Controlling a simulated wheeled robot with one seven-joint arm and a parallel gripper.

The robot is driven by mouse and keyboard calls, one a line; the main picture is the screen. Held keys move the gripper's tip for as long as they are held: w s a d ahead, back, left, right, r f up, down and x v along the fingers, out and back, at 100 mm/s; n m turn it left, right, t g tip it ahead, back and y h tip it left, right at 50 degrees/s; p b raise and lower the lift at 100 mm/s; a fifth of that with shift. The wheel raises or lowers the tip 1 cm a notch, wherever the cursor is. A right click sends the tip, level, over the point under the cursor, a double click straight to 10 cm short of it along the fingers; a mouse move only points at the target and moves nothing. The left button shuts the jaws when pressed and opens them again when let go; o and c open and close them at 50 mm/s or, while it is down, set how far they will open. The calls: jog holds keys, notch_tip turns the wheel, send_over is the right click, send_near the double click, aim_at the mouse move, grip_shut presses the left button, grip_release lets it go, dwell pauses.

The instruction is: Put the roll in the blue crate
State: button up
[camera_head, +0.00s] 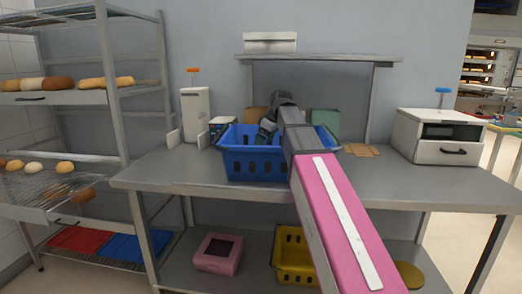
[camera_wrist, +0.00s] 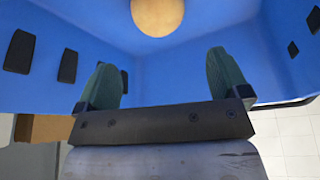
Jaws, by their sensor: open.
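The blue crate (camera_head: 255,165) stands on the grey table in the head view. Its blue inside (camera_wrist: 185,60) fills most of the wrist view. A round, light-brown roll (camera_wrist: 157,16) lies inside the crate, at the top edge of the wrist view and partly cut off. My gripper (camera_wrist: 163,75) is open, with its two green-padded fingers wide apart and nothing between them. The roll is beyond the fingertips, apart from them. In the head view my gripper (camera_head: 267,130) is over the crate, and the crate wall and my arm hide the roll.
A wire rack (camera_head: 110,100) with several rolls and loaves stands at the left. A white dispenser (camera_head: 195,112) is left of the crate, and a white oven-like box (camera_head: 436,136) is at the right. A shelf (camera_head: 318,58) overhangs the table's back. The table's right front is clear.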

jog(key=shift+v, duration=2.95)
